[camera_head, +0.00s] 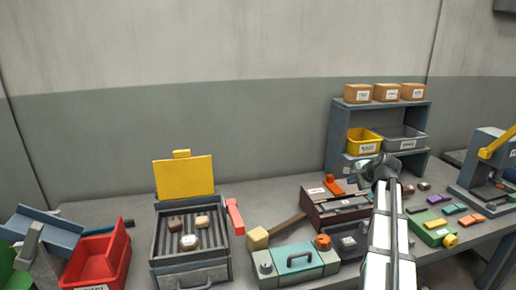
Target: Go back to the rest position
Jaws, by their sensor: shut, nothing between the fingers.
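My gripper (352,178) is at the right of centre, at the top end of my white and dark arm. It is small and dark in this view and points left, in front of the shelf unit's lower part. It is shut and I see nothing held in it. It appears over the back of the bench, above the open dark red toolbox (322,213); its exact height cannot be told. My arm hides part of the bench behind it.
The grill-like box (166,278) stands open, its yellow lid (184,177) raised, with several pieces on its rack. A red bin (97,262), mallet (258,238), teal-topped box (294,258), shelf unit (335,130) and press (482,180) crowd the bench. Bare bench shows behind the mallet.

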